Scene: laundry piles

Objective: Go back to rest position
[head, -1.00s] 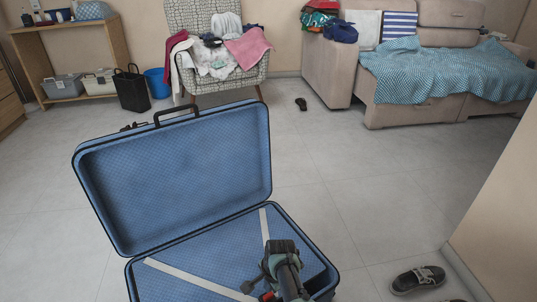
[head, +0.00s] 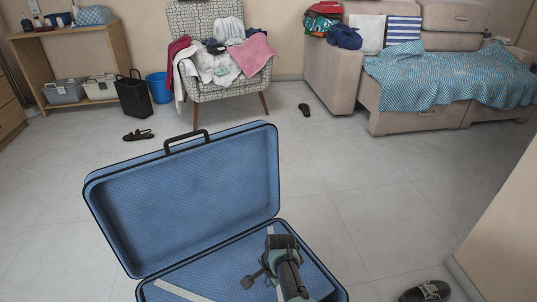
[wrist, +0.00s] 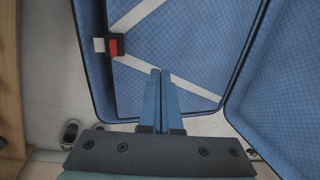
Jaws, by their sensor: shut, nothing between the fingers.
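My gripper (wrist: 160,100) is shut and empty in the wrist view, with its two blue fingers side by side. It is over the open blue suitcase (head: 185,205), whose lid stands upright in the head view. In the wrist view the suitcase's blue lining (wrist: 190,45) shows beyond the fingers, with pale crossed straps and a red and black buckle (wrist: 114,46). In the head view my arm covers part of the suitcase base, and my fingertips are hidden. No garment shows in the suitcase.
An armchair (head: 205,18) piled with clothes stands behind the suitcase. A sofa (head: 330,75) with a teal blanket is at the back right. A shelf (head: 75,30), black bag (head: 133,96) and blue bucket (head: 158,88) are at the back left. Shoes (head: 425,292) lie near the right wall corner.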

